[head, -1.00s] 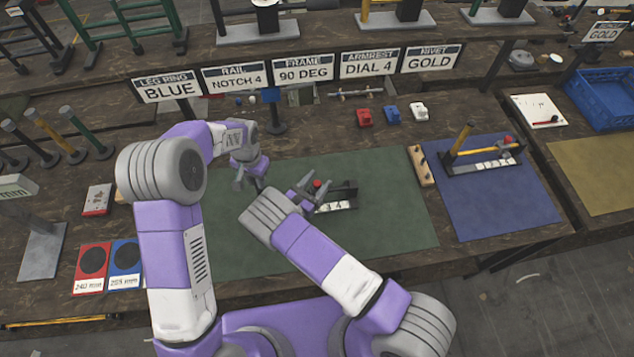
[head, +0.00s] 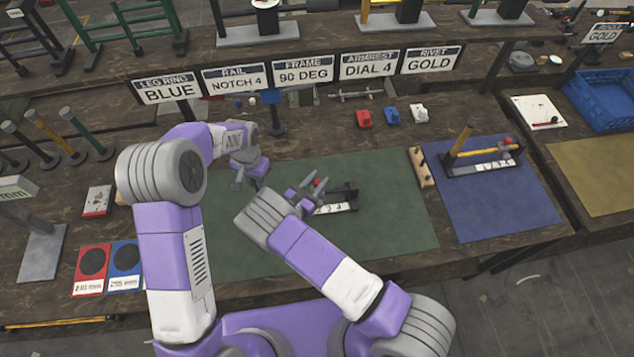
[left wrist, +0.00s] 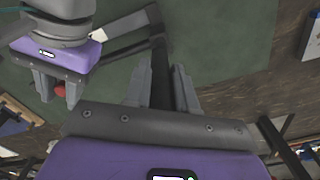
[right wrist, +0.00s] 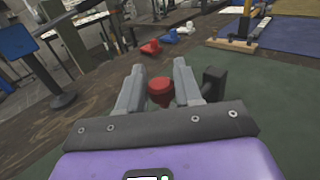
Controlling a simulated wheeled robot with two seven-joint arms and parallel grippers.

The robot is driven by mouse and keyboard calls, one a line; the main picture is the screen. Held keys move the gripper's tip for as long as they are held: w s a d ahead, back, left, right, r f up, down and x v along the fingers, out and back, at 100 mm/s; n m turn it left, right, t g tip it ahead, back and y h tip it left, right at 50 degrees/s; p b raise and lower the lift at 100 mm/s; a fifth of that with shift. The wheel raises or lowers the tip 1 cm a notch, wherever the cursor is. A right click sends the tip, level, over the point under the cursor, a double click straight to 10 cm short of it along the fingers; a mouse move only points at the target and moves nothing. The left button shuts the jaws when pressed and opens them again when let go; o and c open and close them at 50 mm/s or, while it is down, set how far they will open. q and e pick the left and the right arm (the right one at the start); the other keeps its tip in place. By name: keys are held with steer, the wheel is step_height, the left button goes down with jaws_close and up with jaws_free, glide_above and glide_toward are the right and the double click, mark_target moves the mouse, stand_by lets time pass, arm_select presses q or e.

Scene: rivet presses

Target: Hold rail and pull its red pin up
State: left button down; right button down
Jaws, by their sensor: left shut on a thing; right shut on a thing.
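The dark rail (head: 345,197) with a white numbered strip lies on the green mat. A dark upright bar of it (left wrist: 160,75) stands between the fingers of my left gripper (left wrist: 163,88) in the left wrist view. My left gripper (head: 250,183) is shut on it. The red pin (right wrist: 160,91) is between the fingertips of my right gripper (right wrist: 158,85), which is shut on it. In the head view the red pin (head: 317,182) shows beside my right gripper (head: 308,189). Its lower end is hidden, so I cannot tell how deep it sits.
A second rail with a yellow bar (head: 480,160) lies on the blue mat (head: 500,205). A wooden block with holes (head: 421,167) stands between the mats. Red (head: 364,118), blue (head: 392,114) and white (head: 418,112) parts lie behind. The right part of the green mat (head: 390,225) is clear.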

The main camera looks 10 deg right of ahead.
steer(key=shift+r, duration=0.1)
steer(key=c, duration=0.8)
jaws_free()
steer(key=shift+c, duration=0.2)
steer(key=v, duration=1.2)
steer(key=shift+w, duration=0.1)
